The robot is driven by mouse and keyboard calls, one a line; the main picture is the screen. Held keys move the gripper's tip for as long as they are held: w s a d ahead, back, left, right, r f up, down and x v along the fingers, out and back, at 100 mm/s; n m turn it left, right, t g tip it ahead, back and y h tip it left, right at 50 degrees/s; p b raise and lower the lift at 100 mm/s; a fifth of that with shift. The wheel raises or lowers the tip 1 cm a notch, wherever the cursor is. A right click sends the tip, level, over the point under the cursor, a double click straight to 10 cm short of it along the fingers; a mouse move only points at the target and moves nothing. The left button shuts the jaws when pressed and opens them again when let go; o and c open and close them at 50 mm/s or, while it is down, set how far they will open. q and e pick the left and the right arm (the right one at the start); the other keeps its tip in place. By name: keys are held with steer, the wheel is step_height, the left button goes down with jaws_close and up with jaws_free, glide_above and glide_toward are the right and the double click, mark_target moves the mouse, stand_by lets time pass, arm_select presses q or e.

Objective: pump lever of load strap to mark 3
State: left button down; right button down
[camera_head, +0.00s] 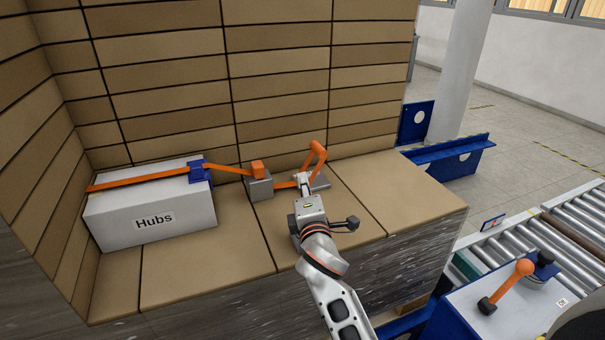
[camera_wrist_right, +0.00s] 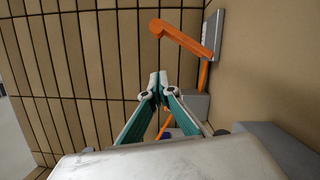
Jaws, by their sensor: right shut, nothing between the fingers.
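The load strap (camera_head: 145,179) is an orange band over the white "Hubs" box (camera_head: 150,222). It runs right through a blue piece and a grey block to a grey ratchet base (camera_head: 321,183) with an orange lever (camera_head: 317,160). In the right wrist view the lever (camera_wrist_right: 182,39) stands off a grey plate (camera_wrist_right: 211,37) at upper right; I cannot read any marks there. My right gripper (camera_head: 303,178) is shut and empty, just left of the ratchet. In the wrist view its fingertips (camera_wrist_right: 159,82) are below the lever, apparently apart from it. My left gripper is not in view.
Stacked cardboard boxes (camera_head: 180,70) form a wall behind and left of the box-top ledge (camera_head: 385,195). A grey block with an orange top (camera_head: 258,183) stands left of my gripper.

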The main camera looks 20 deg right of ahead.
steer(key=m+b, duration=0.1)
steer(key=b, duration=0.2)
glide_toward(311, 156)
steer(key=w+a+r, duration=0.3)
steer(key=w+a, duration=0.1)
steer(key=w, duration=0.1)
steer(key=shift+s+d+r, duration=0.1)
steer(key=shift+d+r, duration=0.05)
steer(key=shift+d, duration=0.85)
steer(key=shift+s+d+r, duration=0.1)
steer(key=shift+d+r, duration=0.05)
steer(key=shift+d, duration=0.8)
steer(key=shift+w+d+p, duration=0.15)
steer(key=shift+p, duration=0.2)
